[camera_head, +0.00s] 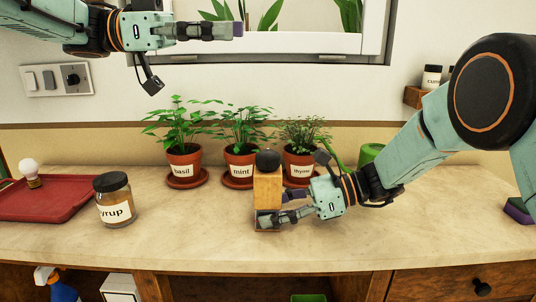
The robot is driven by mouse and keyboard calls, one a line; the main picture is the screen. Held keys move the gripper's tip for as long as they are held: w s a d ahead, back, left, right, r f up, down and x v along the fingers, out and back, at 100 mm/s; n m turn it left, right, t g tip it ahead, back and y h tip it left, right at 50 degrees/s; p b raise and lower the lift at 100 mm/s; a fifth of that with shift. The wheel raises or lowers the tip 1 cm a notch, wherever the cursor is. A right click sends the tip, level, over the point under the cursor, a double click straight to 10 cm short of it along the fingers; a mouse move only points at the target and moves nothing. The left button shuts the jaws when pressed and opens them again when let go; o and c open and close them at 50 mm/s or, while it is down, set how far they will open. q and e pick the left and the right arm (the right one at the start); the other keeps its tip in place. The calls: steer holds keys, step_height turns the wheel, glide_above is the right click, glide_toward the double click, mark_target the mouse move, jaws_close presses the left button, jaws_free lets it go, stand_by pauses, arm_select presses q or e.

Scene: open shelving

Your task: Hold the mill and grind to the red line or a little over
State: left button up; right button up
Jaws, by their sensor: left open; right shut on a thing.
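The mill is an upright wooden block (267,188) with a round black knob (267,160) on top, standing on the counter in front of the mint pot. My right gripper (272,217) reaches in from the right and is shut on the mill's lower part. Its fingers cover some of the base. My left gripper (197,58) is open and empty, high at the upper left in front of the wall and window, well above the mill. No red line can be made out in this view.
Potted basil (183,158), mint (240,158) and thyme (299,160) stand behind the mill. A syrup jar (115,203) and a red tray (48,204) with a bulb (30,171) are at left. A green object (371,153) stands behind my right arm. The counter between jar and mill is clear.

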arm_select(q)
step_height(320, 180, down, 6)
steer(key=s+a+r+n+t+y, duration=0.1)
steer(key=s+a+n+t, duration=0.1)
steer(key=n+t, duration=0.2)
steer(key=n+t+y, duration=0.2)
steer(key=t+y, duration=0.1)
steer(key=y, duration=0.1)
glide_toward(268, 151)
steer(key=x, duration=1)
steer(key=shift+f, duration=0.45)
steer(key=c, duration=1.2)
steer(key=shift+g, duration=0.5)
steer(key=m+g+h, duration=0.1)
steer(key=m+g, duration=0.3)
steer(key=shift+w, duration=0.1)
steer(key=shift+m+g, duration=1.6)
steer(key=shift+g, duration=0.4)
